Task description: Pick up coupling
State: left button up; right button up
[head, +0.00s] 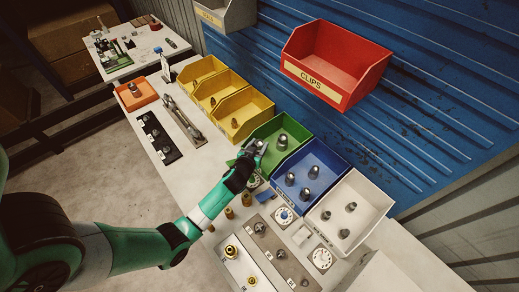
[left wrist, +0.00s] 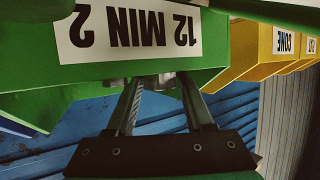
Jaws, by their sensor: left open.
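My left gripper (head: 257,147) is open at the front of the green bin (head: 291,128). A grey metal coupling (head: 282,141) stands in that bin, to the right of my gripper. In the left wrist view, both fingers of the gripper (left wrist: 164,84) point toward the green bin (left wrist: 215,25), whose label reads "12 MIN 2" upside down. A grey metal part (left wrist: 150,80) shows between and just beyond the fingertips, partly hidden by the bin's edge. I cannot tell whether the fingers touch it. My right gripper is not in view.
A blue bin (head: 327,153) and a white bin (head: 378,190) with metal fittings stand right of the green one. Yellow bins (head: 241,97) stand to its left. A red CLIPS bin (head: 357,45) hangs above. Brass fittings and plates (head: 233,262) occupy the near bench.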

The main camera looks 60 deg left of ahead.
aim_at(258, 145)
pick_arm(q)
grip_shut()
jog(key=shift+r, duration=0.1)
dwell(0.3)
jog(key=r, duration=0.1)
jog(key=r+p, duration=0.2)
jog(key=r, duration=0.1)
jog(key=shift+s, duration=0.25)
jog(key=s+r+p, duration=0.2)
jog(key=s+r, duration=0.2)
jog(key=s, duration=0.2)
jog(key=s+d+r+p, duration=0.1)
jog(key=s+r+p, duration=0.2)
jog(key=s+r, duration=0.2)
jog(key=s, duration=0.2)
jog(key=shift+s, duration=0.3)
